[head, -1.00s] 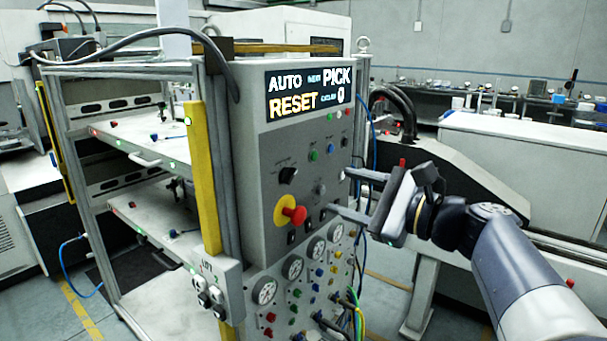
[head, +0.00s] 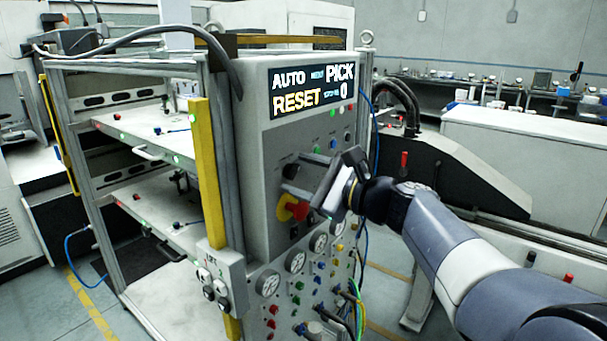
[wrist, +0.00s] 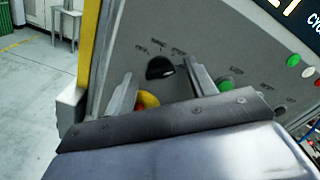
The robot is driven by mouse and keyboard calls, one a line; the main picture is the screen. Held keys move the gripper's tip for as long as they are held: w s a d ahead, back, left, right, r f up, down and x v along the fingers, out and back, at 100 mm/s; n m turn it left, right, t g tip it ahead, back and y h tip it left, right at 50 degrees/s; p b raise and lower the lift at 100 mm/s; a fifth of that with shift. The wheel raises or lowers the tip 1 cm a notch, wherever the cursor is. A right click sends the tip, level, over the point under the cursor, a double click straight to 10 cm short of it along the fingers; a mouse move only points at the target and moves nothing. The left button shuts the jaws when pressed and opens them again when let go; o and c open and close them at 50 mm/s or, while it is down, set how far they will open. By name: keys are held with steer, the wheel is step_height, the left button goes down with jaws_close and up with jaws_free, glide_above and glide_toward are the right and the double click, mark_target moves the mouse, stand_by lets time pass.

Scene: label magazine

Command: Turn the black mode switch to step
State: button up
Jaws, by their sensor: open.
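The black mode switch (wrist: 160,68) is a round knob on the grey panel face, with small labels around it too blurred to read. In the head view the switch (head: 289,172) is partly covered by my gripper's fingers. My gripper (head: 284,175) is open and in front of the panel, pointing at the switch. In the wrist view the switch lies between and just beyond the two fingertips, and neither finger visibly touches it. I cannot tell which label the knob points to. The display (head: 312,91) above reads AUTO, PICK, RESET and 0.
A red and yellow stop button (head: 293,208) sits just below the switch, close to my lower finger. A green button (wrist: 223,84) lies right of my right finger in the wrist view. Gauges (head: 295,260) and several coloured knobs fill the lower panel. A yellow post (head: 208,170) stands left.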

steer(key=c, duration=1)
steer(key=shift+o, duration=0.2)
steer(key=shift+f+n+b, duration=0.25)
steer(key=shift+n+b, duration=0.25)
steer(key=shift+b, duration=0.5)
steer(key=n+b, duration=0.2)
steer(key=b, duration=0.1)
steer(key=shift+f, duration=0.1)
steer(key=shift+r+n+b, duration=0.3)
steer(key=shift+n+b, duration=0.9)
steer(key=shift+b, duration=0.1)
steer(key=o, duration=1)
steer(key=shift+c, duration=0.2)
steer(key=shift+d, duration=0.1)
